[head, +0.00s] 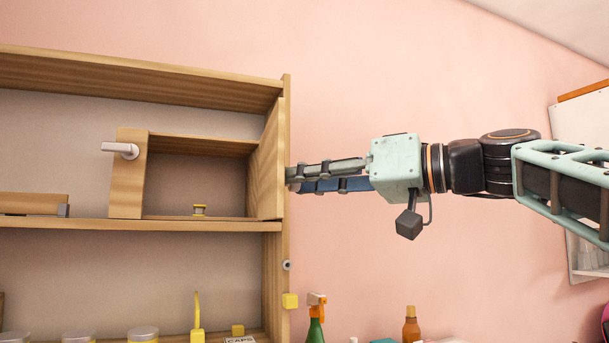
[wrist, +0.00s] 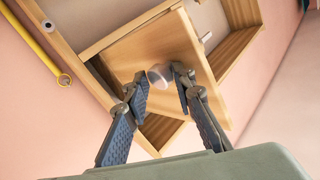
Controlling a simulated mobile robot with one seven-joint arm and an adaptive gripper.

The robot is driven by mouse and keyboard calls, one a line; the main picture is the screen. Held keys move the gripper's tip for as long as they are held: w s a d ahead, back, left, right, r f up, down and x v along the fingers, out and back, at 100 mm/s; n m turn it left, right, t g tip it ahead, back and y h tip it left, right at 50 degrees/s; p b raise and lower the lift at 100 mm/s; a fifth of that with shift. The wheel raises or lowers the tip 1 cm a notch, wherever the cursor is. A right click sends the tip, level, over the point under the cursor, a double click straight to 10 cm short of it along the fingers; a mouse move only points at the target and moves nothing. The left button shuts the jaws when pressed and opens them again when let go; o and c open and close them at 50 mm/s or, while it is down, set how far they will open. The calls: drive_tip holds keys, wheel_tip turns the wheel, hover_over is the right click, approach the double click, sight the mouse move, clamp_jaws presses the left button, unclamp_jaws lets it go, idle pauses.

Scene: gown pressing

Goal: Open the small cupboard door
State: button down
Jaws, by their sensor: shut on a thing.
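The small cupboard sits on the middle shelf, and its open front (head: 195,182) shows the inside. Its wooden door (head: 265,160) stands swung out at the right of the opening, its inner face towards the head camera. My gripper (head: 291,178) comes in from the right, with its fingertips at the outer side of the door. In the wrist view the door panel (wrist: 195,85) carries a pale round knob (wrist: 159,75). My gripper (wrist: 160,84) has one finger on each side of this knob and is shut on it. The knob is hidden in the head view.
The shelf unit's right upright (head: 285,240) is close below my fingers. Jars and bottles, including a green spray bottle (head: 316,325), stand lower down.

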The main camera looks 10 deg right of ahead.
drive_tip(key=shift+w+d+r+t, duration=0.2)
drive_tip(key=shift+w+t, duration=0.05)
drive_tip(key=shift+t, duration=0.05)
drive_tip(key=c, duration=2)
unclamp_jaws()
drive_tip(key=shift+c, duration=0.2)
drive_tip(key=shift+o, duration=1.1)
drive_tip(key=shift+w, duration=0.35)
drive_tip(key=shift+s+a, duration=0.1)
drive_tip(key=v, duration=1.2)
